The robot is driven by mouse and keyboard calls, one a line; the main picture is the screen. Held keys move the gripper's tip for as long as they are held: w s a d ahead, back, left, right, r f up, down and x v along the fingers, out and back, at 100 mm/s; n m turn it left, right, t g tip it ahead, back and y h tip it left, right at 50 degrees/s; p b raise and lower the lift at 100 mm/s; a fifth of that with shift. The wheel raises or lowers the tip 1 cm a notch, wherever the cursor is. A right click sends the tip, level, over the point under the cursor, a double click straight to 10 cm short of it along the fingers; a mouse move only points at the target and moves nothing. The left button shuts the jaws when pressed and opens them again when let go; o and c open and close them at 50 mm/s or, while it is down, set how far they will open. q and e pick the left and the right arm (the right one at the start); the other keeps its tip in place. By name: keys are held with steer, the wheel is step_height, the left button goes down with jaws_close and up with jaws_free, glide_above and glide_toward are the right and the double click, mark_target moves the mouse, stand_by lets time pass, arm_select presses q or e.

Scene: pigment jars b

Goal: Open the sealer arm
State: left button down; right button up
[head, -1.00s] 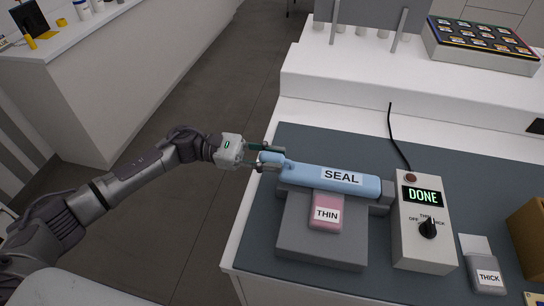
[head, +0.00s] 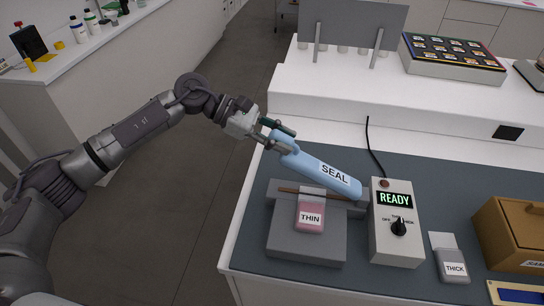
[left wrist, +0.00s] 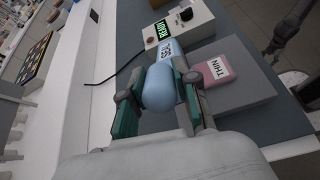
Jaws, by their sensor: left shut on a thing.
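The sealer's light blue arm (head: 318,172), marked SEAL, is tilted up from its hinge by the control box, its free end raised to the left. My left gripper (head: 277,135) is shut on that free end; in the left wrist view my left gripper (left wrist: 160,105) has a finger on each side of the arm's rounded blue tip (left wrist: 158,88). The grey sealer base (head: 305,240) lies below, with a brown strip on its top now showing. A pink pouch marked THIN (head: 310,215) lies on the base, its top edge at the strip. My right gripper is not in view.
The control box (head: 396,235) reads READY and has a black knob. A grey pouch marked THICK (head: 453,264) and a brown box (head: 515,235) stand to the right. A black cable runs behind. A raised white shelf (head: 340,105) is at the back.

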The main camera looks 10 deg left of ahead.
arm_select(q)
steer(key=shift+s+d+r+y, duration=0.1)
steer(key=shift+d+r+y, duration=0.05)
steer(key=shift+d+r, duration=0.35)
steer(key=shift+d+r+y, duration=0.15)
steer(key=shift+d+r, duration=0.1)
steer(key=shift+r, duration=0.3)
steer(key=shift+d+r+p, duration=0.25)
steer(key=shift+p, duration=0.25)
steer(key=shift+d+r+y, duration=0.2)
steer(key=shift+r+y, duration=0.05)
steer(key=shift+y, duration=0.15)
steer(key=shift+d+r+y+p, duration=0.35)
steer(key=shift+d+y+p, duration=0.1)
steer(key=shift+d, duration=0.1)
steer(key=c, duration=0.8)
jaws_free()
steer(key=shift+c, duration=0.2)
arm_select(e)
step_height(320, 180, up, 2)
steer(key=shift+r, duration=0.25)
arm_select(q)
steer(key=shift+a, duration=0.1)
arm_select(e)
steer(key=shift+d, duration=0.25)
